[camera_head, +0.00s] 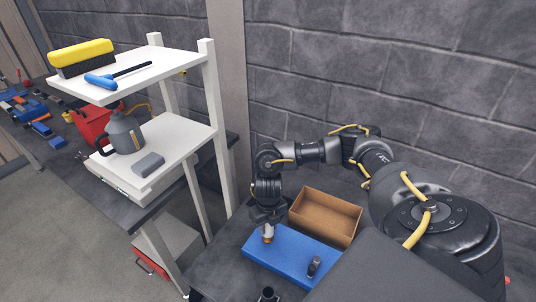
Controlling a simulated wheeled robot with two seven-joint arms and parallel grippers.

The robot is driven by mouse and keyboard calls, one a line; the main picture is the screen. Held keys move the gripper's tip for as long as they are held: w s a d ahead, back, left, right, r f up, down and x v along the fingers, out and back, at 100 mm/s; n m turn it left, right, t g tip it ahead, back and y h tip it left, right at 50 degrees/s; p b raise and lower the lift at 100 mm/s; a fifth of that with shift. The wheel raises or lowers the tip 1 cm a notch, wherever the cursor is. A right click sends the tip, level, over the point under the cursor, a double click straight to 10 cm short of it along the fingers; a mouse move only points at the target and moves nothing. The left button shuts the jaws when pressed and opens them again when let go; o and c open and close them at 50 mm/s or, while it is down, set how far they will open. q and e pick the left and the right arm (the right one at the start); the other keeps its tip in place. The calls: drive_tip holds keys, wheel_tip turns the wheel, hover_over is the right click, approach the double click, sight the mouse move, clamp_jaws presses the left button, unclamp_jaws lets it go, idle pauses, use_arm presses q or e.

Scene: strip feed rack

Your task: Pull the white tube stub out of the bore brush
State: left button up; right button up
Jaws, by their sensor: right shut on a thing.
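My right gripper (268,224) points down over the left end of a blue tray (287,244). It is shut on a small white piece, which looks like the white tube stub (267,231). An orange-brown tip (268,240) shows just below the white piece, at the tray. It may be part of the bore brush, but it is too small to tell. The fingers hide the upper part of what they hold. My left gripper is not in view.
An open brown box (326,213) stands behind the tray. A small dark object (314,266) is on the tray's right part. A dark round thing (268,294) shows at the bottom edge. A white shelf rack (185,133) with a brush, tool and can stands left.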

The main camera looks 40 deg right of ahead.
drive_tip(key=shift+r+p, duration=1.1)
drive_tip(key=shift+r, duration=0.3)
drive_tip(key=shift+r, duration=0.1)
wheel_tip(320, 180, up, 3)
drive_tip(key=p, duration=0.2)
drive_tip(key=shift+p, duration=0.4)
wheel_tip(320, 180, up, 3)
drive_tip(key=shift+f+p, duration=0.15)
drive_tip(key=shift+p, duration=0.4)
